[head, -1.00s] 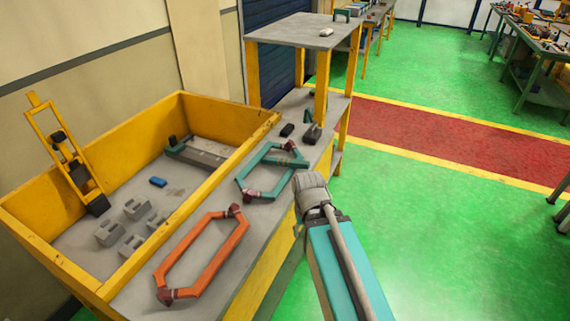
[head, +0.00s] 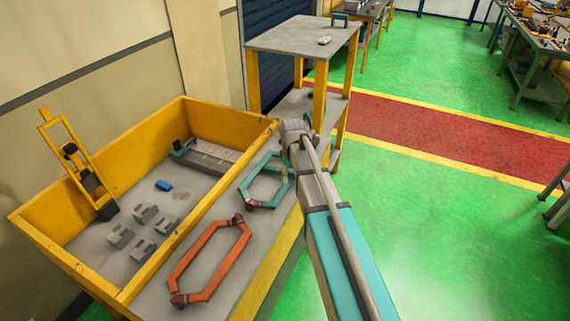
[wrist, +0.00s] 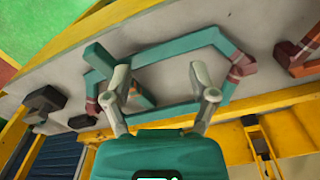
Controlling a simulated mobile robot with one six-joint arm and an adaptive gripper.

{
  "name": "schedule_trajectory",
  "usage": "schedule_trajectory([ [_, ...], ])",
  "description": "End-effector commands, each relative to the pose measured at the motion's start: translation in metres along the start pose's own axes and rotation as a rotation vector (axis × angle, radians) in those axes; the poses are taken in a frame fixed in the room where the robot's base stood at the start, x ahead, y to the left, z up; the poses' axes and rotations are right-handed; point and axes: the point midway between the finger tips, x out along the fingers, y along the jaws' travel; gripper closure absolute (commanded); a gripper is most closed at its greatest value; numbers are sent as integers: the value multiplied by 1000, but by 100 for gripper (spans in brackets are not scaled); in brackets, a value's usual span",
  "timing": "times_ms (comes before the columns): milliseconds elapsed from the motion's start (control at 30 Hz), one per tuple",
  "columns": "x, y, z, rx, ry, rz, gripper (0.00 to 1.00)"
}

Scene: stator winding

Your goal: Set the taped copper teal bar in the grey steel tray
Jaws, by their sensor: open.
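A short teal bar (wrist: 103,61) with a copper-coloured band lies across one end of a teal six-sided loop (wrist: 175,48) in the wrist view. My left-hand finger covers part of the bar. My gripper (wrist: 162,92) is open above the loop, its fingers apart and holding nothing. In the head view the teal loop (head: 249,196) lies on the grey bench, and my gripper and arm hide the bar. A grey tray (head: 211,157) with teal at its end sits inside the yellow bin, near the bin's far wall.
An orange loop (head: 204,276) lies on the bench nearer the camera. The yellow bin (head: 150,283) also holds several grey blocks, a small blue block (head: 164,185) and a tilted yellow frame (head: 62,145). Two dark blocks (wrist: 43,102) show in the wrist view. A higher table (head: 300,34) stands behind.

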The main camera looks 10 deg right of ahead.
Motion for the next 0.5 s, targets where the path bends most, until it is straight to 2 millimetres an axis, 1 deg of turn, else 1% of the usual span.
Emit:
schedule_trajectory([
  [33,-21,14,-22,-50,0,0,26],
  [100,-32,26,-39,-119,0,0,26],
  [200,-46,39,-60,-205,0,0,26],
  [333,-57,50,-78,-283,0,0,26],
  [500,-62,56,-87,-332,0,0,26],
])
